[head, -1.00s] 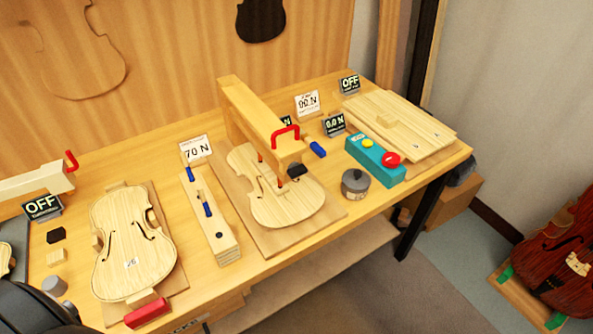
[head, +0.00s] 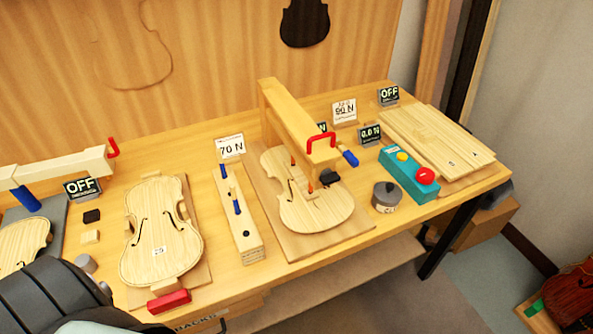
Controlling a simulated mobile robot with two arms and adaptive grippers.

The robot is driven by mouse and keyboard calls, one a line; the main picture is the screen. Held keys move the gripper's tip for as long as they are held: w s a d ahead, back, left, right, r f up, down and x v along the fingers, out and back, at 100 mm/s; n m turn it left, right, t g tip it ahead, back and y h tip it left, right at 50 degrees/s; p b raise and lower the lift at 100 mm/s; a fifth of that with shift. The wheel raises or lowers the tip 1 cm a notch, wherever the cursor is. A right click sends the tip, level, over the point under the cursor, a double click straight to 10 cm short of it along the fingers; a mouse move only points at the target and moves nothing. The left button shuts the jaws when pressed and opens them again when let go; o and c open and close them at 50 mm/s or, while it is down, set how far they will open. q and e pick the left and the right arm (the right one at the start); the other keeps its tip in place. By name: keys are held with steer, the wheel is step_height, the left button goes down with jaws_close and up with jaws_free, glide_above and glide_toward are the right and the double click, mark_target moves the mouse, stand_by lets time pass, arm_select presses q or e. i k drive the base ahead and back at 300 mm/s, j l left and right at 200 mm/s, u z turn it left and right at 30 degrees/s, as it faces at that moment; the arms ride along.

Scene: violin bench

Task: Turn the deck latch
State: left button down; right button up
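No part is marked as the deck latch, so I cannot tell which one it is. Blue levers (head: 237,206) stand on a narrow wooden block (head: 247,238) in front of the 70 N sign. A wooden beam press with a red handle (head: 321,141) stands over a violin plate (head: 315,207). A blue grip (head: 350,158) sticks out beside the press. Another blue grip (head: 26,199) hangs under the beam at the far left, which has its own red handle (head: 113,147). A dark ribbed part of my arm fills the lower left corner; neither gripper's fingers show.
A violin body (head: 160,235) lies on a board with a red block (head: 169,301) at its front. A teal box with a red button (head: 425,176) and a grey pot (head: 386,197) stand right. Flat wooden plates (head: 436,138) lie at the right end. A red violin (head: 575,296) stands lower right.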

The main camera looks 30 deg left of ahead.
mark_target(327, 176)
steer(key=u, duration=1.15)
steer(key=l+u, duration=0.25)
steer(key=u, duration=0.15)
steer(key=i+l+u, duration=0.1)
steer(key=l+u, duration=0.5)
steer(key=u, duration=0.15)
steer(key=l+u, duration=0.35)
steer(key=k+j, duration=0.05)
steer(key=j, duration=0.05)
